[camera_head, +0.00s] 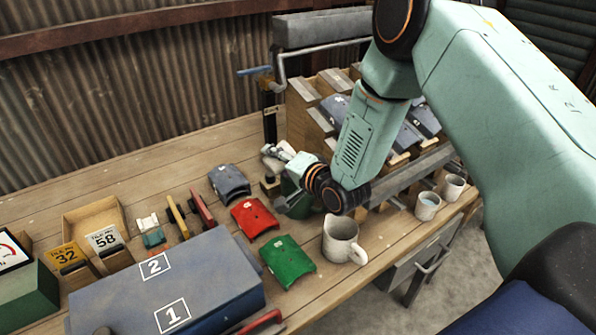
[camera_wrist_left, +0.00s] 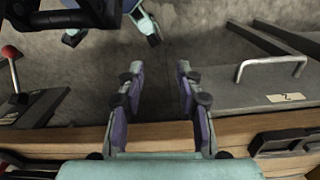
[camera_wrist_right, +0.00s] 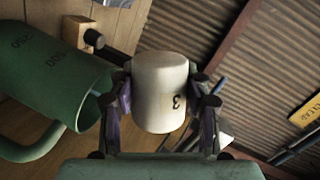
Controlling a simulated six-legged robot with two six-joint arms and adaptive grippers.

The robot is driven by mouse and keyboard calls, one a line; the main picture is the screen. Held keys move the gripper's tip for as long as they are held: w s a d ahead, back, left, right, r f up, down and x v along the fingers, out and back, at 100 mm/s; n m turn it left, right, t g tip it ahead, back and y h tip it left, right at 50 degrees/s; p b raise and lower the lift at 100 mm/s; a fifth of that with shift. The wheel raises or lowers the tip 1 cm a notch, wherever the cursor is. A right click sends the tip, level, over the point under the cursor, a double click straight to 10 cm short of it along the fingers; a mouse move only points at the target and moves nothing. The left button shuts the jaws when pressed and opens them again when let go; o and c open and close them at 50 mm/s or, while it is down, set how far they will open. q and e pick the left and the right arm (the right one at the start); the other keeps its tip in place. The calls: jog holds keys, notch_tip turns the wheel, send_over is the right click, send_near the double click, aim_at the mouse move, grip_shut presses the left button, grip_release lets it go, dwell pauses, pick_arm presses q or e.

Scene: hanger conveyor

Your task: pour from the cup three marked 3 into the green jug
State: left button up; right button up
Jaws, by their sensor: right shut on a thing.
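My right gripper (camera_wrist_right: 162,108) is shut on the cup three (camera_wrist_right: 160,90), a white cup with a black 3 on its side. The cup's mouth and contents are hidden. The green jug (camera_wrist_right: 58,72), with printed volume marks, is at the left in the right wrist view, its dark mouth close beside the left finger. In the head view the jug (camera_head: 297,205) is largely hidden behind my right wrist. My left gripper (camera_wrist_left: 158,85) is open and empty near the bench edge in the left wrist view and is outside the head view.
A white pitcher (camera_head: 342,240) and two small cups (camera_head: 427,206) (camera_head: 454,187) stand along the bench's front edge. Red (camera_head: 254,217) and green (camera_head: 287,260) curved pieces lie left of the pitcher. A wooden rack (camera_head: 305,105) stands behind. The bench's back left is clear.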

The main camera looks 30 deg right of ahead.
dwell(0.5)
jog(key=shift+w+m, duration=0.1)
jog(key=shift+m, duration=0.4)
jog(key=shift+f+y+b, duration=0.1)
jog(key=shift+y+b, duration=0.2)
jog(key=shift+d+m, duration=0.1)
jog(key=shift+m, duration=0.3)
jog(key=shift+f+b, duration=0.1)
jog(key=shift+b, duration=0.2)
dwell(0.3)
jog(key=shift+d+m, duration=0.15)
jog(key=shift+m, duration=0.35)
